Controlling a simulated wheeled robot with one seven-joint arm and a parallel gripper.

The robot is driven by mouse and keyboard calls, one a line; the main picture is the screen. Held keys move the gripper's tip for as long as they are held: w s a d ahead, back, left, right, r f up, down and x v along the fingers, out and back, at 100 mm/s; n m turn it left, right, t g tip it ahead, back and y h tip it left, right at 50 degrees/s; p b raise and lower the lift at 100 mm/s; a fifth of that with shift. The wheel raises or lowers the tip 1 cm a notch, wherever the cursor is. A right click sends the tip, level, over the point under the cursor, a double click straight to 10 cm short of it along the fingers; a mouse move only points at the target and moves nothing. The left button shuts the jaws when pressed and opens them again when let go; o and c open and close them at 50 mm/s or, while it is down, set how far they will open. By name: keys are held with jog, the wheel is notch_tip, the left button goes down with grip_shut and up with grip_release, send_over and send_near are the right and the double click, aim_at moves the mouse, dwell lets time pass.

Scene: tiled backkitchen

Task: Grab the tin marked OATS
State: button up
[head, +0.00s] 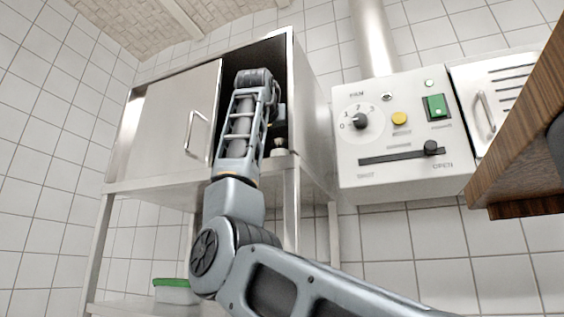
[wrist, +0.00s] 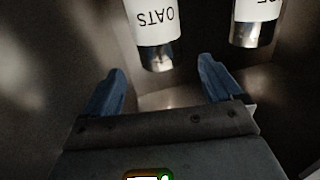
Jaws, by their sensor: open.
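The tin marked OATS (wrist: 157,34) shows in the wrist view at the top, its label upside down and its metal end towards me. My gripper (wrist: 160,88) is open, with one blue finger on each side and nothing between them. The tin is just beyond the fingertips and roughly in line with the gap. In the head view my arm reaches up into the open part of a steel cabinet (head: 172,118), and the gripper and the tin are hidden there.
A second labelled tin (wrist: 253,22) stands to the right of the OATS tin in the wrist view. Cabinet walls are close on both sides. In the head view, a sliding door (head: 178,115) covers the cabinet's left part. A control panel (head: 400,140) is to the right.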

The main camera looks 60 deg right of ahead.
aim_at(278, 141)
jog(key=p+x, duration=0.2)
jog(key=x, duration=0.4)
jog(key=shift+w+d+f, duration=0.15)
jog(key=shift+d+f, duration=0.05)
jog(key=shift+d, duration=0.05)
jog(key=c, duration=1.2)
jog(key=shift+c, duration=0.5)
jog(key=shift+r, duration=0.15)
